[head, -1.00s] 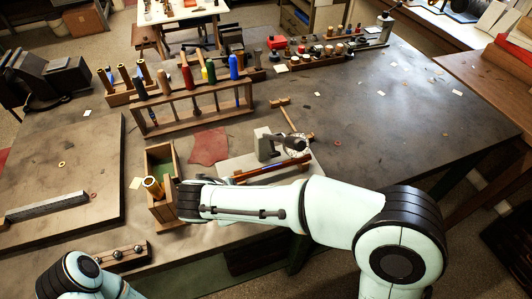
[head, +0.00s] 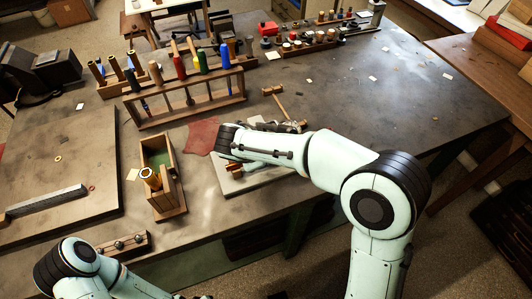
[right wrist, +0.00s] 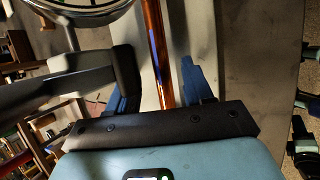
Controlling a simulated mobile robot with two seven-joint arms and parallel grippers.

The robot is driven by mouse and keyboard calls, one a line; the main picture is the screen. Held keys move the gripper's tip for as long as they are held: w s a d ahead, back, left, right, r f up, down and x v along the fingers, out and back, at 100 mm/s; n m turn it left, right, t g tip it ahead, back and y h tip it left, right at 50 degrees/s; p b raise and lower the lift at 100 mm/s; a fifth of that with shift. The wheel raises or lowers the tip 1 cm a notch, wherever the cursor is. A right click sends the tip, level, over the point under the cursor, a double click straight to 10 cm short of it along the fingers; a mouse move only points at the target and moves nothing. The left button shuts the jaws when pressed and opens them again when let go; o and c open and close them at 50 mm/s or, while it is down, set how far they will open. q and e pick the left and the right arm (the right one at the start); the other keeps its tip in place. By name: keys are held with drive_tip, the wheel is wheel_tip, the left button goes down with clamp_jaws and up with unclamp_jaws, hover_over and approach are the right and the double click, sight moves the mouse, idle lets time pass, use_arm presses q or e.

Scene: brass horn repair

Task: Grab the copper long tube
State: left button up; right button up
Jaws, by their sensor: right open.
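The copper long tube (right wrist: 158,55) runs lengthwise through the right wrist view, between the two blue fingers of my right gripper (right wrist: 157,85). The fingers are open, one on each side of it, with a gap visible on the tube's right. In the head view only a short orange-copper end (head: 237,170) shows under my right arm, over a pale grey slab (head: 232,186). My right arm hides most of the tube there. My left arm shows at the bottom left, but its gripper is out of view.
A wooden box (head: 166,200) with a brass piece stands left of the slab. A tool rack (head: 190,110) is behind, beside a red cloth (head: 202,136). A mallet (head: 274,90) lies behind my right arm. The table's right side is largely clear.

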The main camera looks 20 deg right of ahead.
drive_tip(key=shift+f, duration=0.2)
drive_tip(key=shift+s, duration=0.1)
clamp_jaws()
drive_tip(key=shift+r, duration=0.1)
